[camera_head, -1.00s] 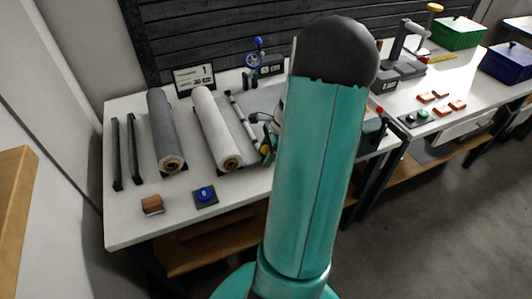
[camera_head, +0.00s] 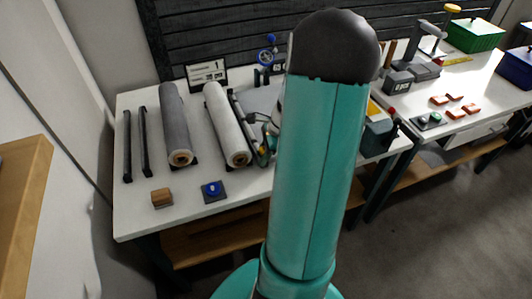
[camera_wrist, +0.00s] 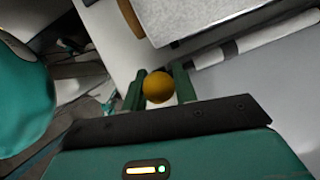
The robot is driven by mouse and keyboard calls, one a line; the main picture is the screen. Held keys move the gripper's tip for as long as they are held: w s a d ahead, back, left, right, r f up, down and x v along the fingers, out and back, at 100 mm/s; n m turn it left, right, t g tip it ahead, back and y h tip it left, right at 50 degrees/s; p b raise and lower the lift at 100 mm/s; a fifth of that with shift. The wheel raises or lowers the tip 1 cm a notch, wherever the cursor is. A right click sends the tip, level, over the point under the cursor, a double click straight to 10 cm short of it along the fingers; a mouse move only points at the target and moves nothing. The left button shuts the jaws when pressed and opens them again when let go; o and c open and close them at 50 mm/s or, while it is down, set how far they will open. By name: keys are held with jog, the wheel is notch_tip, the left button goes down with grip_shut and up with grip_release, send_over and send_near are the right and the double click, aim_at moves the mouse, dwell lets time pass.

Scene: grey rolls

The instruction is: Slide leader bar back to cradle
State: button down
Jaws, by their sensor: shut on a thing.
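The leader bar (camera_head: 238,112), thin and dark, lies along the right side of the white roll (camera_head: 227,120) in the head view, with hardly any gap showing. In the wrist view the bar (camera_wrist: 252,40) is white with dark bands and runs beside the roll (camera_wrist: 200,14). My gripper (camera_wrist: 159,88) is shut on a yellow-orange knob (camera_wrist: 158,86) between its green fingers, at the near end of the bar. The knob's join to the bar is hidden. In the head view my gripper (camera_head: 265,150) is partly hidden behind my arm. I cannot make out the cradle.
A grey roll (camera_head: 174,125) and two dark rails (camera_head: 136,145) lie to the left. A sign (camera_head: 206,74) stands behind. Orange pieces (camera_head: 455,104) lie on the right bench.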

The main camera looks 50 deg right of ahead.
jog(key=c, duration=1.1)
grip_release()
jog(key=shift+w+a, duration=0.25)
jog(key=shift+a, duration=0.1)
jog(key=shift+s+d, duration=0.15)
jog(key=shift+d+r, duration=0.1)
jog(key=shift+r, duration=0.1)
jog(key=v, duration=1.3)
jog(key=shift+s+d+r, duration=0.1)
jog(key=shift+r, duration=0.05)
